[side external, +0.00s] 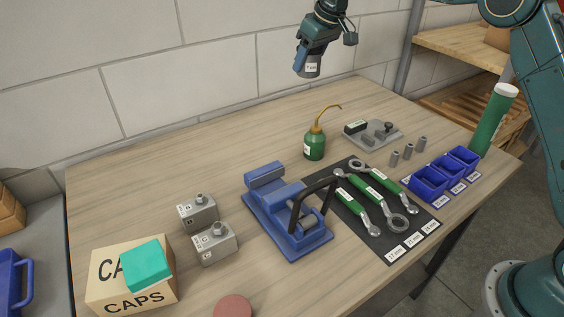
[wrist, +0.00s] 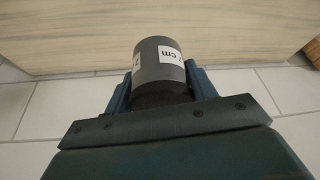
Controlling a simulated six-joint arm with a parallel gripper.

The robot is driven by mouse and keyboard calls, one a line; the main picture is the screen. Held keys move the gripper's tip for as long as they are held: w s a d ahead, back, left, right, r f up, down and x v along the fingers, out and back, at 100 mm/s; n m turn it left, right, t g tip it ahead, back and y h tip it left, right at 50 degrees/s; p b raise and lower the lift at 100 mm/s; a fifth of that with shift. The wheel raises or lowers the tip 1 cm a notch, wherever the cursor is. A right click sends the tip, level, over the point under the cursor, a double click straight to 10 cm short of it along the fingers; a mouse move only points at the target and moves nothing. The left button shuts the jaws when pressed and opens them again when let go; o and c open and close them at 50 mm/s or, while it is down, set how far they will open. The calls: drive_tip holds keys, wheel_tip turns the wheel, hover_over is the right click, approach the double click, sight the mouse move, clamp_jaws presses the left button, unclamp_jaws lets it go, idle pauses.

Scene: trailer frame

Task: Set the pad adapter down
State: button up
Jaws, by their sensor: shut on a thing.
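The pad adapter is a dark grey cylinder (side external: 310,70) with a white label, held high above the back of the table in the side external view. It also shows in the wrist view, where the grey cylinder (wrist: 161,68) carries a label ending in "cm". My gripper (side external: 304,62) is shut on it, with a blue finger on each side in the wrist view (wrist: 160,85). The cylinder is clear of the table (side external: 230,140). Its lower part is hidden between the fingers in the wrist view.
A blue vise (side external: 285,215) stands mid-table. Nearby are a green oil can (side external: 314,142), a grey tray with small parts (side external: 373,134), wrenches on a black mat (side external: 400,240), blue bins (side external: 430,182), grey blocks (side external: 214,243) and a CAPS box (side external: 105,290). The back left tabletop is clear.

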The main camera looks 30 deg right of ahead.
drive_tip(key=s+d+m+h, duration=0.1)
drive_tip(key=s+d+m, duration=0.2)
drive_tip(key=d, duration=0.8)
drive_tip(key=s+d+m+h, duration=0.1)
drive_tip(key=s+d+m, duration=0.25)
drive_tip(key=d, duration=0.65)
drive_tip(key=s+d+m+g+h, duration=0.1)
drive_tip(key=s+d+m, duration=0.2)
drive_tip(key=s+d, duration=0.45)
drive_tip(key=s+d+m+h, duration=0.2)
drive_tip(key=s+d+m, duration=0.25)
drive_tip(key=d, duration=0.55)
drive_tip(key=shift+n, duration=0.6)
wheel_tip(320, 180, down, 16)
drive_tip(key=shift+a+r, duration=0.1)
drive_tip(key=shift+r, duration=0.15)
drive_tip(key=shift+f, duration=0.1)
drive_tip(key=shift+f, duration=2.05)
drive_tip(key=shift+f, duration=0.15)
drive_tip(key=o, duration=1.4)
drive_tip(key=shift+s+f, duration=0.1)
